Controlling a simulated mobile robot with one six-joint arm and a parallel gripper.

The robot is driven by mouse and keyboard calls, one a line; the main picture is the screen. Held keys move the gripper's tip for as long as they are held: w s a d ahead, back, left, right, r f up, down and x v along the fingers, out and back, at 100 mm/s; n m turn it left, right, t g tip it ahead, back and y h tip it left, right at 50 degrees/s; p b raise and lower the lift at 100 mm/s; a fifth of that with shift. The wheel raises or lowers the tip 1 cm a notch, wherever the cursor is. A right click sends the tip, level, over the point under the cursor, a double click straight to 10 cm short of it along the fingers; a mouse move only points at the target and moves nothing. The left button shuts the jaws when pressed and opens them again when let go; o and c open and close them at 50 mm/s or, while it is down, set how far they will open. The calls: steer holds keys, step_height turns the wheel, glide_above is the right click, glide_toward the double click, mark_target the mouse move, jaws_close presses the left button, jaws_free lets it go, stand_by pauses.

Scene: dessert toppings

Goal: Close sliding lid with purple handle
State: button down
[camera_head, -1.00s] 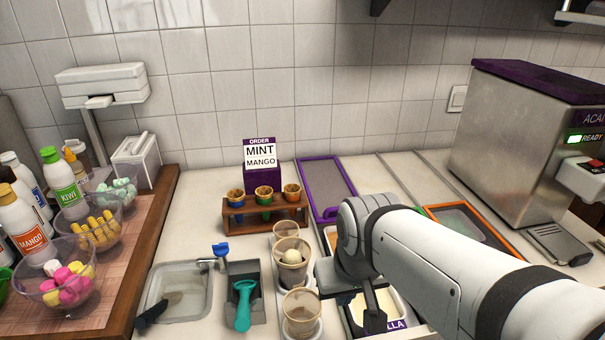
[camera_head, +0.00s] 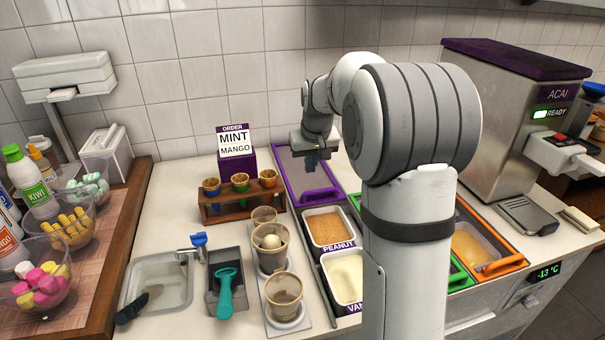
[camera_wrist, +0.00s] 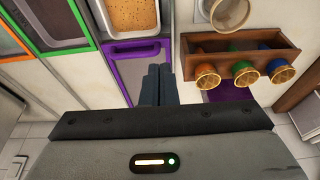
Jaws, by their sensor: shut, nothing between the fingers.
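The sliding lid (camera_head: 291,172) is a grey panel in a purple frame, at the back of the counter in the head view. Its purple handle (camera_head: 322,195) is at the near end, beside the open peanut tub (camera_head: 331,229). The vanilla tub (camera_head: 347,277) in front is also uncovered. In the wrist view the handle (camera_wrist: 135,49) lies just left of my fingertips, and the lid panel (camera_wrist: 128,72) extends below it. My gripper (camera_head: 316,164) is shut and empty, pointing down over the lid behind the handle. Contact with the lid cannot be told.
A wooden rack (camera_head: 240,207) of cones stands close left of the lid, with the order sign (camera_head: 236,142) behind it. Cups (camera_head: 283,293) stand left of the tubs. Green and orange-framed tubs (camera_head: 470,245) and the acai machine (camera_head: 500,125) are on the right.

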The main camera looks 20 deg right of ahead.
glide_toward(312, 188)
steer(key=p+x, duration=0.1)
steer(key=x, duration=0.4)
steer(key=shift+f+p, duration=0.3)
steer(key=shift+p, duration=0.1)
steer(key=s, duration=0.1)
steer(key=s+r, duration=0.1)
steer(key=s, duration=0.1)
steer(key=shift+s+r+p, duration=0.1)
steer(key=shift+r+p, duration=0.1)
steer(key=shift+p, duration=0.1)
steer(key=shift+s+f, duration=0.1)
steer(key=shift+s, duration=0.3)
